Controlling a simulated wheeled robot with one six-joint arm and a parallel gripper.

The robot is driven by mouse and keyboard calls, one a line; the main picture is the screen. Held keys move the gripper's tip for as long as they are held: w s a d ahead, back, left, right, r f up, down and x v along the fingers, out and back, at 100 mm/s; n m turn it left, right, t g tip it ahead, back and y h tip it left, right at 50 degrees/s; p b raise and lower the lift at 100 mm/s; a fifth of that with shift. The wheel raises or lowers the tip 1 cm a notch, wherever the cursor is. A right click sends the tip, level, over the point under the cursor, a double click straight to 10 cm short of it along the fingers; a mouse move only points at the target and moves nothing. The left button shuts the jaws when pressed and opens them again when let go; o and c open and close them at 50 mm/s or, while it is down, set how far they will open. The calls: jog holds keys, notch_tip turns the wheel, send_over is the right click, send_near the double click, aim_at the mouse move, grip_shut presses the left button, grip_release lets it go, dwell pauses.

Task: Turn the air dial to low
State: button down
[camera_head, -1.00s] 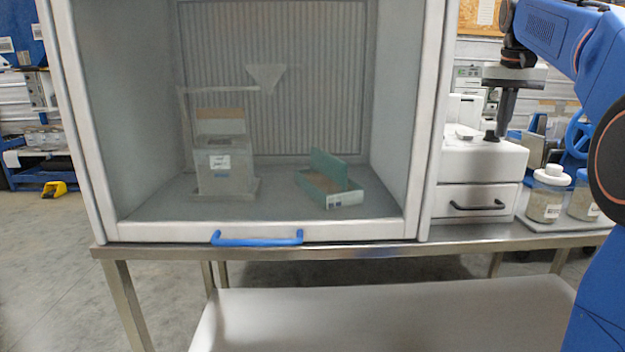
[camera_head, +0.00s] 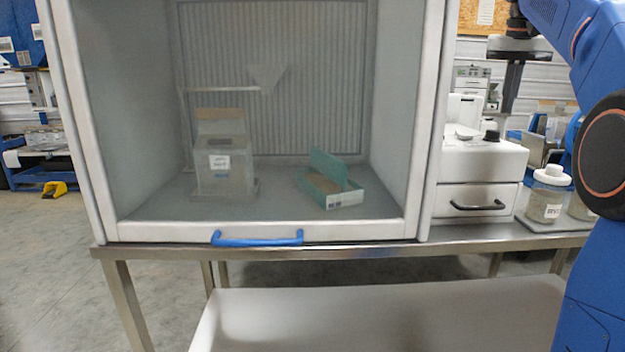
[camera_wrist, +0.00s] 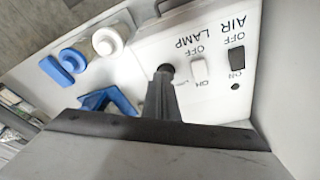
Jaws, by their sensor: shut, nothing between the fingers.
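A round black knob (camera_wrist: 166,69) stands on the white control panel (camera_wrist: 215,100) in the wrist view, partly hidden by my fingers. Its pointer and setting marks cannot be made out. It also shows as a small dark knob (camera_head: 491,136) on the white unit (camera_head: 480,160) right of the hood. Beside it are a white switch (camera_wrist: 199,68) labelled LAMP and a black switch (camera_wrist: 236,59) labelled AIR, each with OFF and ON. My gripper (camera_head: 507,108) is shut and empty, pointing down above the unit and apart from the knob in the head view; it fills the lower middle of the wrist view (camera_wrist: 163,90).
The glass-fronted hood (camera_head: 430,130) with a blue handle (camera_head: 257,238) stands left of the unit. A drawer with a black handle (camera_head: 478,206) is below the panel. A white-lidded jar (camera_head: 546,195) stands close on the right. A blue bracket (camera_wrist: 108,100) lies near the panel edge.

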aim_at(492, 135)
jog(key=shift+w+a+f, duration=0.35)
jog(key=shift+a+f, duration=0.05)
jog(key=shift+f, duration=0.6)
jog(key=shift+w+a+f, duration=0.3)
jog(key=shift+a+f, duration=0.05)
jog(key=shift+f, duration=0.65)
jog(key=shift+w+a+f, duration=0.35)
jog(key=shift+a+f, duration=0.05)
jog(key=shift+f, duration=0.6)
jog(key=shift+s+d, duration=0.5)
jog(key=shift+d, duration=0.2)
jog(key=shift+s+d, duration=0.1)
jog(key=shift+d, duration=0.4)
jog(key=shift+s, duration=0.2)
